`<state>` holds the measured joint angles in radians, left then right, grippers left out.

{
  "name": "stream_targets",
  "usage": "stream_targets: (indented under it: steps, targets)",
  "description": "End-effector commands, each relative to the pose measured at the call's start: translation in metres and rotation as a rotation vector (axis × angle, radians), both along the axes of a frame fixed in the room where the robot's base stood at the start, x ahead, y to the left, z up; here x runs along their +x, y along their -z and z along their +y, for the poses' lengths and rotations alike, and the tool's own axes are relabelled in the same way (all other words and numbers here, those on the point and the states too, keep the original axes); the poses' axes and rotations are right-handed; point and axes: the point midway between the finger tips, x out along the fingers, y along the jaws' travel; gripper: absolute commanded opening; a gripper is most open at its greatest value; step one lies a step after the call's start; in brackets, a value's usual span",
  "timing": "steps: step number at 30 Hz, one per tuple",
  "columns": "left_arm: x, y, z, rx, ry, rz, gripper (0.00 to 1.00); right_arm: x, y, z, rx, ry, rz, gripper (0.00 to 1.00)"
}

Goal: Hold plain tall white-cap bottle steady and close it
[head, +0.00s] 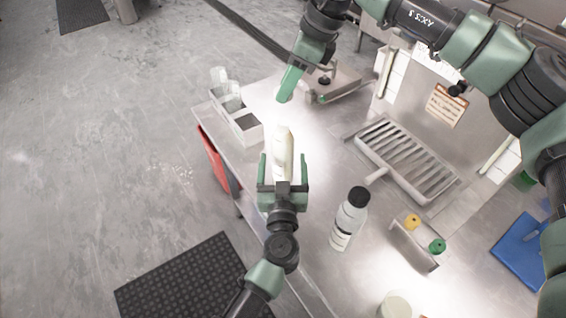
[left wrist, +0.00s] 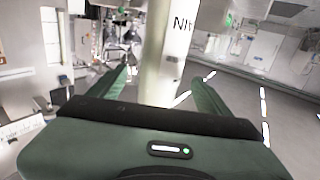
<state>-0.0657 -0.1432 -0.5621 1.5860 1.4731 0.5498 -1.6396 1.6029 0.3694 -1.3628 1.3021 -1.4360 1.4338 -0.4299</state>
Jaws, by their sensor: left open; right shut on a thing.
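A tall, pale cream-white bottle (head: 283,146) stands upright near the table's left edge. My left gripper (head: 283,160) is open, with one finger on each side of the bottle and visible gaps. In the left wrist view the bottle (left wrist: 158,55), with dark lettering on its label, rises between the open fingers (left wrist: 161,78). Its top is out of that view, and whether a cap sits on it is unclear in the head view. My right gripper (head: 285,97) is above and beyond the bottle, apart from it, with its fingers closed; what they hold is hidden.
A grey divided bin (head: 247,132) stands left of the bottle. A black-capped bottle (head: 348,217) stands to its right. A slatted metal tray (head: 408,160), a small holder with yellow and green items (head: 413,246) and a blue mat (head: 522,250) lie farther right.

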Motion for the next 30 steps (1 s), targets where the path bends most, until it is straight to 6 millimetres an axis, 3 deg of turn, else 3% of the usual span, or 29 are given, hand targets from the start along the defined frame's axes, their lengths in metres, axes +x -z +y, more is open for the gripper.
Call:
stream_targets:
  steps: [3, 10, 24, 26, 30]
  targets:
    - [0.025, -0.001, -0.001, 0.001, 0.001, -0.003, 0.78, 0.0, 0.0, 0.0, 0.0, -0.001, 0.0, 0.0]
    - [0.057, -0.001, -0.001, 0.001, 0.001, -0.002, 0.78, 0.0, 0.0, 0.0, 0.0, 0.0, 0.0, 0.0]
    - [0.068, 0.0, -0.001, -0.001, 0.001, 0.0, 0.78, 0.0, 0.0, 0.0, 0.0, 0.0, 0.0, 0.0]
    - [0.068, 0.0, -0.001, -0.001, 0.001, 0.0, 0.65, 0.0, 0.0, 0.0, 0.0, 0.0, 0.0, 0.0]
    - [0.068, 0.0, -0.001, 0.0, 0.001, 0.0, 0.26, 0.0, 0.0, 0.0, 0.0, 0.0, 0.0, 0.0]
